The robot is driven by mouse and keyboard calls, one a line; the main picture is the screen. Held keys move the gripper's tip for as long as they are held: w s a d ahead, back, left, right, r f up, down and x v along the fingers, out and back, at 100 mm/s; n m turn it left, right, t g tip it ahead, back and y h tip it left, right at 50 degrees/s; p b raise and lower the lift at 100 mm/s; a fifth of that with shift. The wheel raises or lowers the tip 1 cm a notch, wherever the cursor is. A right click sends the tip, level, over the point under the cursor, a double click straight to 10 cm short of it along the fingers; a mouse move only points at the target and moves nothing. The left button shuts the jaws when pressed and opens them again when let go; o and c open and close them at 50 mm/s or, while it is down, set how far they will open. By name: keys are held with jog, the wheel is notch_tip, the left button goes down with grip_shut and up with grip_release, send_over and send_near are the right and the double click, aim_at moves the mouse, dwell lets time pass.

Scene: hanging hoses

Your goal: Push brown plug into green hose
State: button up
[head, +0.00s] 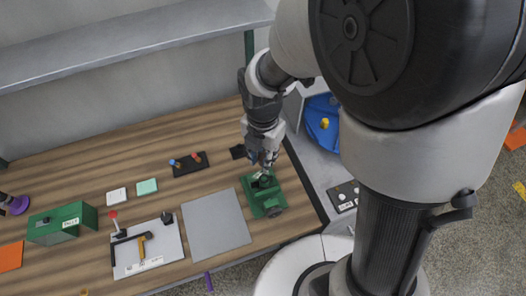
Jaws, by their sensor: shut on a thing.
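My gripper (262,162) points down just above the green fixture (263,194) at the right end of the wooden bench. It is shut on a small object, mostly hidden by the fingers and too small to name. A little blue shows at the fingers. I cannot make out a brown plug. A black tray (190,164) left of the gripper holds a blue piece (174,163) and an orange-red piece (197,158). No green hose can be clearly told apart. A purple tube-like piece (209,281) shows at the bench's front edge.
A grey mat (215,224) lies left of the green fixture. A white board with tools (148,248), a green box (62,223), and white (116,195) and mint (147,187) blocks stand further left. A grey shelf (130,38) runs above the bench. A blue bin (322,124) is at right.

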jog(key=shift+f+b, duration=2.25)
jog(key=shift+f, duration=0.65)
jog(key=shift+f+b, duration=1.2)
jog(key=shift+f, duration=0.6)
jog(key=o, duration=0.9)
jog(key=shift+o, duration=0.2)
notch_tip(320, 180, up, 12)
jog(key=shift+f, duration=0.1)
jog(key=shift+d, duration=0.1)
